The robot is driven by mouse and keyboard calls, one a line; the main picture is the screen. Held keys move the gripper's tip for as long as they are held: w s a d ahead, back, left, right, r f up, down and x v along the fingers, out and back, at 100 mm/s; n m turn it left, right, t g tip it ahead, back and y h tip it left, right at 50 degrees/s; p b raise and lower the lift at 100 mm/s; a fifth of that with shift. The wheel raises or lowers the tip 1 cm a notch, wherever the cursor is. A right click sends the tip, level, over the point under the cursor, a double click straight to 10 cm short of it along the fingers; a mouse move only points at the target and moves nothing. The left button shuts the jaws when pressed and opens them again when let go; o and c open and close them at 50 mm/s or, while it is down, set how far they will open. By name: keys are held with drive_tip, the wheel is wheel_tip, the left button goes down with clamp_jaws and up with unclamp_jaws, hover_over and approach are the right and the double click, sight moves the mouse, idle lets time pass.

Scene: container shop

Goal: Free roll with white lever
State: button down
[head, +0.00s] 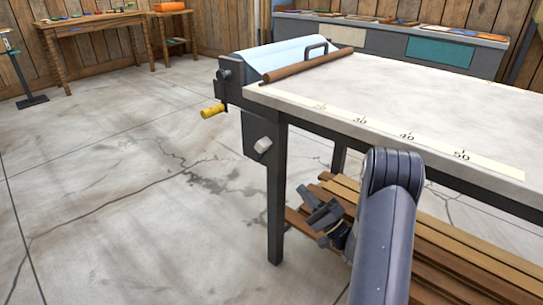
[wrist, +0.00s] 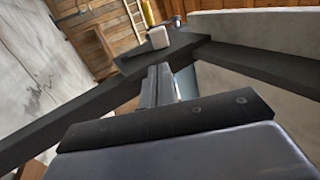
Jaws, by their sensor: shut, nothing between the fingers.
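The white lever (head: 263,145) is a small pale block on a dark plate at the table's near left leg, below the tabletop. It also shows in the wrist view (wrist: 158,38), beyond my fingertips. The light blue roll (head: 288,54) lies across the table's far left end, in a dark holder. My gripper (head: 318,205) is low beside the table, below and to the right of the lever. In the wrist view my gripper (wrist: 163,78) points towards the lever. Its fingers are shut and empty, apart from the lever.
A yellow crank handle (head: 212,111) sticks out left of the roll holder. A brown wooden bar (head: 307,66) lies across the tabletop (head: 400,88). Wooden slats (head: 450,250) form a low shelf underneath. A dark table leg (head: 276,195) stands left of my gripper. The floor at left is clear.

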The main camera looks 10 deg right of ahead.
drive_tip(key=p, duration=0.6)
approach(266, 149)
drive_tip(key=x, duration=0.5)
drive_tip(key=shift+a+r, duration=0.2)
drive_tip(key=shift+r, duration=0.05)
drive_tip(key=shift+w+a+r, duration=0.2)
drive_tip(key=shift+w+a, duration=0.15)
drive_tip(key=shift+w, duration=0.25)
drive_tip(key=shift+r, duration=0.1)
